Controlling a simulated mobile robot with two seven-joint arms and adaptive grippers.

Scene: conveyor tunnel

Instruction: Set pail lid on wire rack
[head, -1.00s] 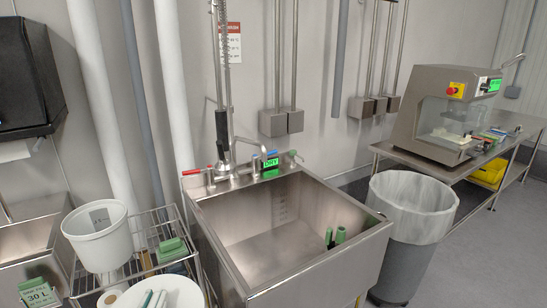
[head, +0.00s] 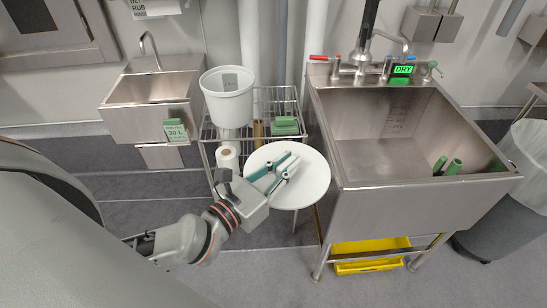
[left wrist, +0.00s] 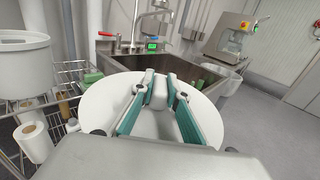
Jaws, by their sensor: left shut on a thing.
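The pail lid is a round white disc (head: 312,186), seen from above in front of the wire rack and beside the sink. In the left wrist view the lid (left wrist: 98,103) spreads out under and around the fingers. My left gripper (head: 288,165) is shut on the lid near its middle; the fingers hide the exact grip point. The wire rack (head: 280,96) stands behind the lid, left of the sink. A white pail (head: 228,100) stands upright on the rack's left part. The lid hides the rack's front right part. My right gripper is not in view.
Green pads (head: 287,126) lie on the rack, right of the pail. A paper roll (head: 228,155) is lower on the rack. The steel sink (head: 350,190) stands close to the right, with a yellow tray (head: 370,262) below. A small hand basin (head: 150,95) is at left.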

